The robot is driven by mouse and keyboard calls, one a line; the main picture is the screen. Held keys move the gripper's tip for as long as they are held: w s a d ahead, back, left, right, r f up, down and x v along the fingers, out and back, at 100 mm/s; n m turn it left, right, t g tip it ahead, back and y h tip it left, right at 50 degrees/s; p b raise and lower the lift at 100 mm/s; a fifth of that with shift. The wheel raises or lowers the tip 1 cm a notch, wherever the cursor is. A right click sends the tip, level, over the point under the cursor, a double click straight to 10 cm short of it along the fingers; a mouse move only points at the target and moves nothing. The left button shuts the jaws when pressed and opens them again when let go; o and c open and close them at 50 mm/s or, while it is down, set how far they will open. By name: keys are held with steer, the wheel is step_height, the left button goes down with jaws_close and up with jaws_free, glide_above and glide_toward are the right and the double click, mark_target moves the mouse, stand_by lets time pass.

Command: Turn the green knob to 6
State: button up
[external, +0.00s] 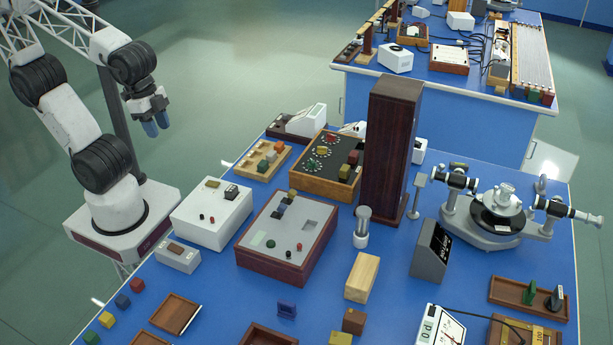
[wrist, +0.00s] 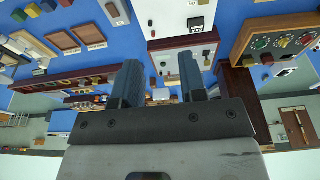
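A wooden-framed dark panel (external: 300,183) near the back left of the blue bench carries a row of round dials. The green knob (external: 313,166) is on the dial nearest the front, with a red and a yellow knob behind it. In the wrist view the green knob (wrist: 261,43) is on the right, beside the red and yellow ones. The scale numbers and pointer are too small to read. My gripper (external: 156,124) is raised left of the bench, well away from the panel. In the wrist view my gripper (wrist: 160,62) has its fingers apart with nothing between them.
A tall dark wooden column (external: 391,150) stands right of the panel. A tray of coloured blocks (external: 262,160) is to its left. A white box (external: 212,212) and a grey-topped box (external: 288,236) stand in front. The space between my gripper and the bench looks clear.

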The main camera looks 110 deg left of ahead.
steer(key=w+a+n, duration=0.5)
steer(key=w+n, duration=0.2)
steer(key=w, duration=0.3)
steer(key=n+g, duration=0.3)
steer(key=n, duration=1.7)
glide_above(313, 162)
steer(key=f, duration=1.6)
steer(key=shift+d, duration=0.2)
steer(key=shift+a+f, duration=0.15)
steer(key=shift+a, duration=0.1)
steer(key=shift+f, duration=0.15)
steer(key=shift+f, duration=3.75)
jaws_close()
